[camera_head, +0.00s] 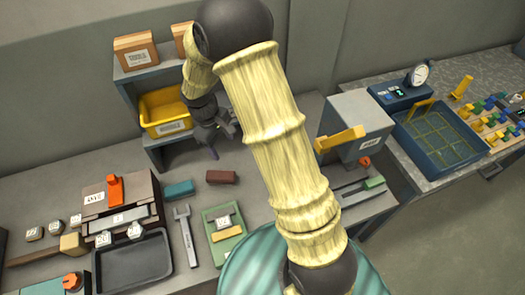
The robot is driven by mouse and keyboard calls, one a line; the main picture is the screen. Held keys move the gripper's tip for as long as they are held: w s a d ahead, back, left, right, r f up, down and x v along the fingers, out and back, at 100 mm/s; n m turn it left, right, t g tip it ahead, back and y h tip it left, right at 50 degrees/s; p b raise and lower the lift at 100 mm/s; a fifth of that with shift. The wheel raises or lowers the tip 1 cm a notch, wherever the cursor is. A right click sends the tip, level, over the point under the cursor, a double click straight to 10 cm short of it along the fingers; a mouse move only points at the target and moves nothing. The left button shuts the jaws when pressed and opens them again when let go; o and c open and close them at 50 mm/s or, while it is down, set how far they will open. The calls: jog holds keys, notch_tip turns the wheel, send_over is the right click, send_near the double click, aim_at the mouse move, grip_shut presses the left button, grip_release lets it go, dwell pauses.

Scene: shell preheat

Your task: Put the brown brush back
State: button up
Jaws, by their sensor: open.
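A small dark brown block (221,177), which may be the brown brush, lies on the grey workbench (160,215); bristles cannot be made out. A teal block (179,189) of similar shape lies to its left. My gripper (222,143) is open, in front of the shelf and above the bench, a little behind the brown block in the picture. Nothing shows between its fingers. My forearm hides the part of the bench to the right of the brown block.
A shelf with a yellow bin (163,111) and brown boxes (136,52) stands behind. A black tray (133,264), a wrench (187,235) and a green case (224,235) lie in front. A grey box with a yellow handle (357,125) stands at right.

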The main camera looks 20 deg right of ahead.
jog(key=s+d+r+m+t+y, duration=0.1)
jog(key=s+d+r+m, duration=0.3)
jog(key=s, duration=0.3)
jog(key=s+d+r+m+t, duration=0.2)
jog(key=s+d+r+m, duration=0.2)
jog(key=s+r, duration=0.2)
jog(key=shift+s+y, duration=0.4)
jog(key=shift+s, duration=0.25)
